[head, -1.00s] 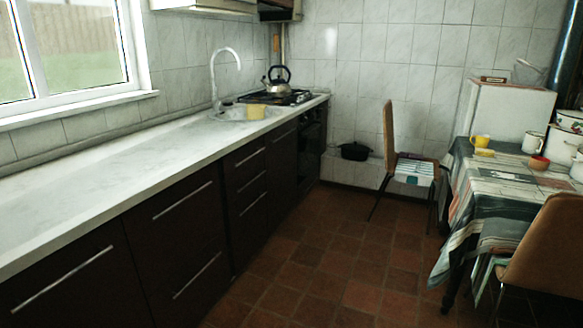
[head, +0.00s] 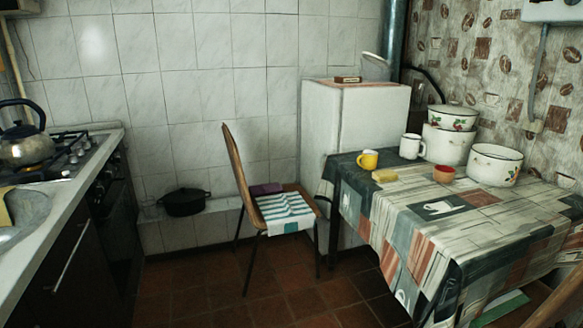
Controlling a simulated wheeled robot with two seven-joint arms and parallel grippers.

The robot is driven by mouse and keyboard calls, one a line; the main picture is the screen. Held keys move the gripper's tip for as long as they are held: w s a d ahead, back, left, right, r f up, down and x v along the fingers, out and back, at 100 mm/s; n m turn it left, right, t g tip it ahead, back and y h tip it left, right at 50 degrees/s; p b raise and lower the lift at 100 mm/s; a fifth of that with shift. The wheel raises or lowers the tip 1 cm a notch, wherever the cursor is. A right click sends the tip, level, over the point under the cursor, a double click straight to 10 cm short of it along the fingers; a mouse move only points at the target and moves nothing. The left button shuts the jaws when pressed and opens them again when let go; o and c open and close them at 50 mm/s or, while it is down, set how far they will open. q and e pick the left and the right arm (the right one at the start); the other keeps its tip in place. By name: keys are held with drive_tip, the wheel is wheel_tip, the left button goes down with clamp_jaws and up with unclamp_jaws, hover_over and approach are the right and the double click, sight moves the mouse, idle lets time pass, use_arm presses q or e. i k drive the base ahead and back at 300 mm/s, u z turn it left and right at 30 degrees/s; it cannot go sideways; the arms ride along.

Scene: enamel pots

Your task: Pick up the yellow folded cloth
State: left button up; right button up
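Another yellow thing (head: 5,211), flat-sided like a folded cloth, stands at the sink at the left edge and is mostly cut off by the frame. Neither of my grippers is in view.
The table (head: 440,265) has a patterned cloth and holds a white mug (head: 411,147), a red bowl (head: 444,174) and enamel pots (head: 495,165). A chair (head: 240,180) with a striped cloth (head: 285,212) stands left of it. The tiled floor (head: 210,290) between counter and chair is clear.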

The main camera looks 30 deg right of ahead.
sight(387, 175)
drive_tip(key=z, duration=1.1)
drive_tip(key=i, duration=1.35)
drive_tip(key=z, duration=1.4)
